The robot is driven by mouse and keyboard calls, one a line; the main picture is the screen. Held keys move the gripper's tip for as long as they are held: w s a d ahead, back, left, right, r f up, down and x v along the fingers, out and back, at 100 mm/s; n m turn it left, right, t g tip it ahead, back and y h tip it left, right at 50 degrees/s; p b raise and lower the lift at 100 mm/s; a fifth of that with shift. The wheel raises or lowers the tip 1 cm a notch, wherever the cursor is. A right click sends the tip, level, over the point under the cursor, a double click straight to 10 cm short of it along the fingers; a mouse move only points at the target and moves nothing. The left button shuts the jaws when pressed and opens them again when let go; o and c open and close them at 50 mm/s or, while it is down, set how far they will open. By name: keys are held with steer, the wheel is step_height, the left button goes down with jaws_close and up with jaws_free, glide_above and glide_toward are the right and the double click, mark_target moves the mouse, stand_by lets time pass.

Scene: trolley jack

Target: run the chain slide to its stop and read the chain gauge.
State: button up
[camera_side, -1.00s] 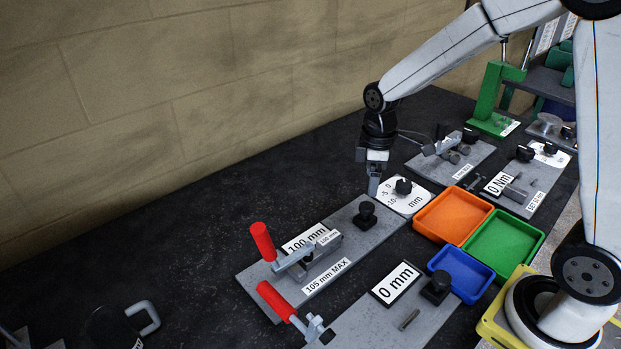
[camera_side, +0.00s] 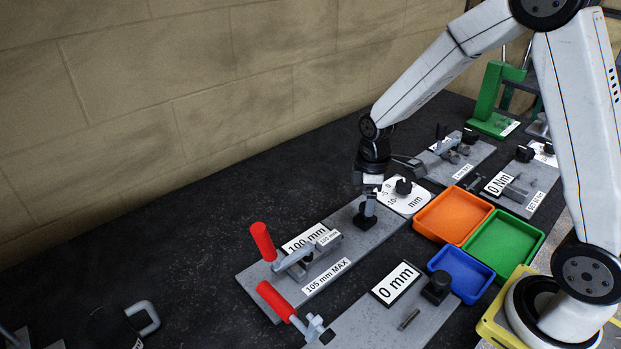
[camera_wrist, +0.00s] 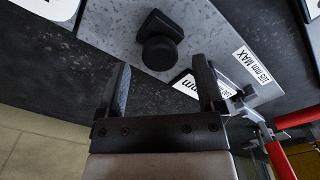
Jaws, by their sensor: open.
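The chain gauge is a grey plate (camera_side: 262,284) with a "100 mm" readout (camera_side: 304,238) and a "105 mm MAX" label (camera_side: 326,276); the label also shows in the wrist view (camera_wrist: 251,65). A black knob (camera_side: 363,221) stands at the plate's far right end. I cannot tell for sure that this knob is the slide's handle. My gripper (camera_side: 370,208) is open at the knob in the side view. In the wrist view the knob (camera_wrist: 160,52) lies between the open fingertips of my gripper (camera_wrist: 162,66), seemingly just beyond them. Contact is not clear.
A "0 mm" plate (camera_side: 370,325) with a black knob lies in front. A white dial card (camera_side: 402,196) lies behind. Orange (camera_side: 453,215), green (camera_side: 503,246) and blue (camera_side: 460,274) trays are at right.

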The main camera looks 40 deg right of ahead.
steer(key=shift+f, duration=0.9)
jaws_close()
